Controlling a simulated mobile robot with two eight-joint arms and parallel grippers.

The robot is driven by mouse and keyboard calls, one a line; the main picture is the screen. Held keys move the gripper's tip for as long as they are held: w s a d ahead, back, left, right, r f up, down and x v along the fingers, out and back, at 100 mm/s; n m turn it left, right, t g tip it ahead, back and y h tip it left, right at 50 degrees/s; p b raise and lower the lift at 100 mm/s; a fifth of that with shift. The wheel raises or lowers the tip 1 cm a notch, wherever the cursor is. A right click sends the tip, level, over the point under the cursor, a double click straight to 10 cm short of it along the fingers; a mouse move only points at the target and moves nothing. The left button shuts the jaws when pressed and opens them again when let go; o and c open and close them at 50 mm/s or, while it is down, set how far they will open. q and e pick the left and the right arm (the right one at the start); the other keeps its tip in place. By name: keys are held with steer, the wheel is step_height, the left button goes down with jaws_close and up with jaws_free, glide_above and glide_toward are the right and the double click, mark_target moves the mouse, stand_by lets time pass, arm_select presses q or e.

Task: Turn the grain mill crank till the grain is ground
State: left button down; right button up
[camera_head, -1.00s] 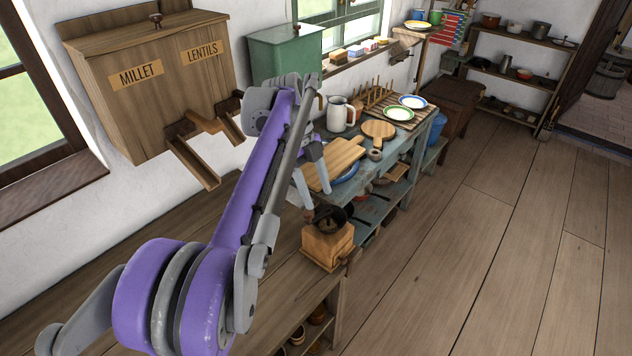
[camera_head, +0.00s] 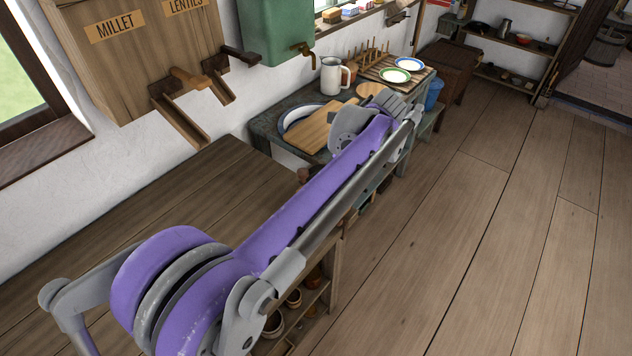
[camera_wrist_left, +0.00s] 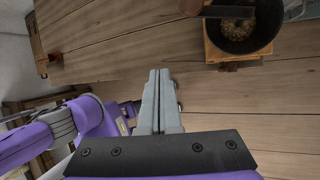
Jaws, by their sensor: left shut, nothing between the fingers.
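The grain mill shows at the upper right of the left wrist view. It has a light wooden box (camera_wrist_left: 209,48) and a dark round hopper (camera_wrist_left: 265,42) with brown grain (camera_wrist_left: 237,28) in it. A dark crank bar (camera_wrist_left: 228,12) crosses the hopper's top and ends in a brown knob (camera_wrist_left: 191,7). My left gripper (camera_wrist_left: 160,74) is shut and empty, left of the mill and apart from it. In the head view my left arm hides the gripper and nearly all of the mill. My right gripper is in neither view.
The wooden counter (camera_head: 190,185) is clear on the left. Millet and lentils bins (camera_head: 135,50) with chutes hang above it. Beyond stand a cutting board (camera_head: 320,128), a white jug (camera_head: 331,76) and plates (camera_head: 394,75). Open floor (camera_head: 480,230) lies to the right.

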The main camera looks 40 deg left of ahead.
arm_select(q)
steer(key=w+d+r+t+y+b, duration=0.1)
steer(key=d+r+t+y+b, duration=0.15)
steer(key=d+t+y, duration=0.5)
steer(key=w+a+f+g, duration=0.1)
steer(key=a+f, duration=0.4)
steer(key=a, duration=0.6)
steer(key=shift+w+a+g, duration=0.35)
steer(key=shift+w+a, duration=0.05)
steer(key=shift+w, duration=0.4)
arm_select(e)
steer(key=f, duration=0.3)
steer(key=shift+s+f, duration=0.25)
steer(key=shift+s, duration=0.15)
arm_select(q)
steer(key=shift+s+a+m+t, duration=0.1)
steer(key=shift+a+m+t, duration=0.2)
steer(key=shift+m+t, duration=0.3)
